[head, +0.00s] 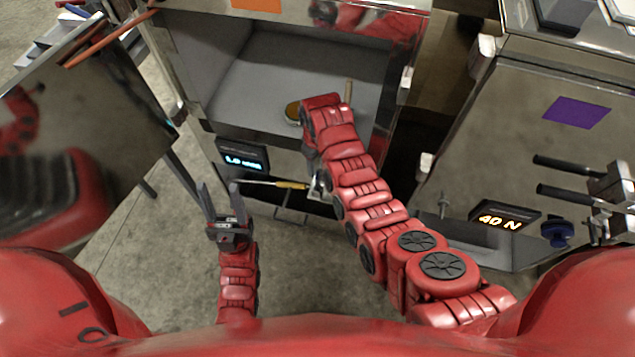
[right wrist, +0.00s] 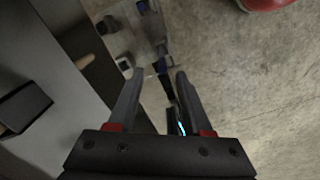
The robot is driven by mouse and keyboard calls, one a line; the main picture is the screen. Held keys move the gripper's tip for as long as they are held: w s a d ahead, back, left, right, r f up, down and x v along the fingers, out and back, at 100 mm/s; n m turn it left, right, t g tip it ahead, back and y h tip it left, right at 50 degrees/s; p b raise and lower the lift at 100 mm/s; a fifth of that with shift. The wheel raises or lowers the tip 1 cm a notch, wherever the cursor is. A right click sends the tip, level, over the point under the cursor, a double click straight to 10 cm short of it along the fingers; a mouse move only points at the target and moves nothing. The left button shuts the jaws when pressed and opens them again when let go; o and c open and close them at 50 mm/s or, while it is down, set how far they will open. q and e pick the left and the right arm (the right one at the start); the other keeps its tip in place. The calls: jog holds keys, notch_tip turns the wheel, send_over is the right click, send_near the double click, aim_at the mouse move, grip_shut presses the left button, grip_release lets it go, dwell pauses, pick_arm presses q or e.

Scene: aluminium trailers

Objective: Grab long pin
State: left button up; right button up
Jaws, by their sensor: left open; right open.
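I cannot tell for certain which thing is the long pin. A thin rod with a yellow-orange handle (head: 290,185) shows in the head view at the middle trailer's lower front, its thin end to the left. My right arm reaches over this trailer's opening, and its gripper is mostly hidden there. In the right wrist view my right gripper (right wrist: 158,76) is open, with nothing visibly held, along the trailer's front face. My left gripper (head: 221,192) is open and empty, fingers up, above the floor left of the rod.
The middle trailer's grey compartment (head: 300,65) is open and holds a tan stick (head: 348,92) and a round tan thing (head: 293,112). A blue-lit display (head: 243,158) is below it. At right stands another trailer (head: 535,95) with dark bars and a "40 N" display (head: 503,219).

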aim_at(318, 179)
notch_tip(318, 179, down, 3)
jog(key=shift+r, duration=0.1)
jog(key=shift+s+f, duration=0.15)
jog(key=shift+f, duration=1)
jog(key=shift+s+f, duration=0.15)
jog(key=shift+f, duration=1)
jog(key=shift+w+f, duration=0.1)
jog(key=shift+f, duration=0.35)
jog(key=shift+c, duration=0.2)
grip_shut()
